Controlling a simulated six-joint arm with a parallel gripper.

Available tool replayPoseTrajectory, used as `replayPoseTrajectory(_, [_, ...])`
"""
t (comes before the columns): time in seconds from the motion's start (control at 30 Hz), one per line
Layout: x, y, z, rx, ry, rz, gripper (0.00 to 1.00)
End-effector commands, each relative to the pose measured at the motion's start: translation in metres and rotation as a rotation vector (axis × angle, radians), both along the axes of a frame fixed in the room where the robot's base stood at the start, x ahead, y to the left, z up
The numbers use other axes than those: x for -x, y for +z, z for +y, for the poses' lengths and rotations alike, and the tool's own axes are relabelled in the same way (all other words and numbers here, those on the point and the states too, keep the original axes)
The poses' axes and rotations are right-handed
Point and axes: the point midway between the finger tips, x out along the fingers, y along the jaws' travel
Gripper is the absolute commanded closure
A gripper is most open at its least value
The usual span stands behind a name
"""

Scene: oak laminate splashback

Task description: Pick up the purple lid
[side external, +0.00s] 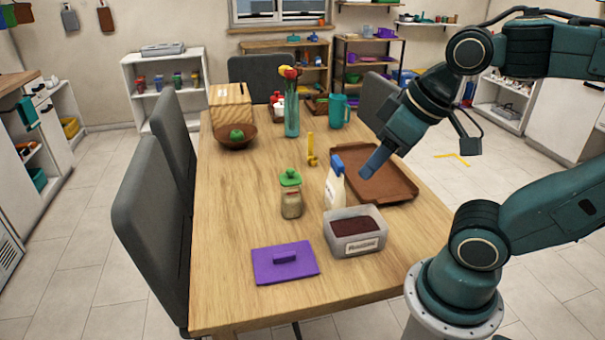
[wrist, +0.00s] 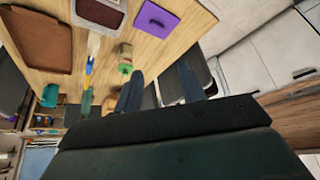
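My gripper (side external: 374,162) is in the air over the brown tray, well behind and right of the lid. In the wrist view its two fingers (wrist: 159,84) stand apart with nothing between them.
A jar with a green lid (side external: 291,196) and a white bottle with a blue cap (side external: 335,187) stand behind the lid and container. The brown tray (side external: 390,184) lies at right. A bowl (side external: 236,138) and vase (side external: 291,113) stand farther back. Table left of the jar is clear.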

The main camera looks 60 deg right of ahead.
Motion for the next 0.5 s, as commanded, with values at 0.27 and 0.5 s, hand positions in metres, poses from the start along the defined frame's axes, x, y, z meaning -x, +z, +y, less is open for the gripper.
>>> replayPoseTrajectory(0.27, [-0.003, -0.001, 0.0, 0.005, 0.01, 0.005, 0.6])
replayPoseTrajectory(0.5, [-0.022, -0.01, -0.002, 0.035, 0.079, 0.035, 0.6])
